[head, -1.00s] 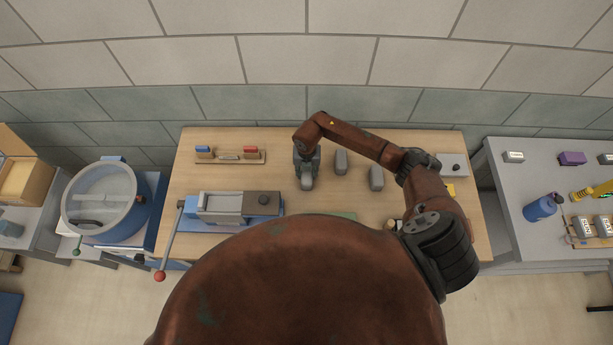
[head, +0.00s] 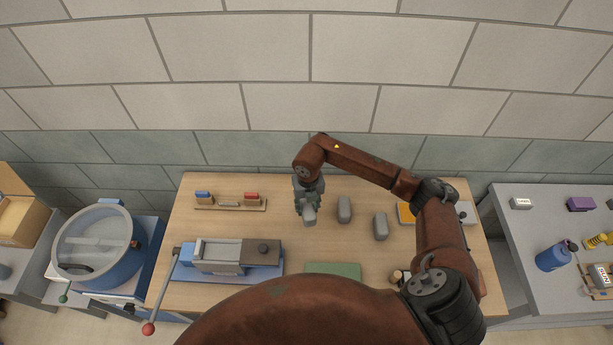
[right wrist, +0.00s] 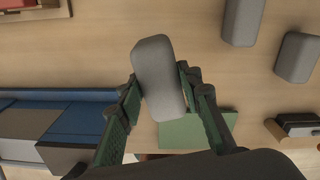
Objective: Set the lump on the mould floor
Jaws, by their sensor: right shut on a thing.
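My right gripper (head: 307,203) is shut on a grey lump (head: 309,215), held above the wooden table. In the right wrist view the lump (right wrist: 160,85) is a rounded grey block between the green-sided fingers (right wrist: 160,100), tilted a little. The mould (head: 218,256) is a grey and blue press with an open grey box, a dark block with a knob, and a lever ending in a red ball. It stands left of and nearer than the held lump, apart from it. In the right wrist view part of it (right wrist: 70,125) shows at the lower left. My left gripper is not seen.
Two more grey lumps (head: 344,210) (head: 381,226) stand right of the gripper. A green mat (head: 333,270) lies near the front edge. A rack with blue and red pieces (head: 229,204) is at the back left. A blue drum (head: 98,247) stands left of the table.

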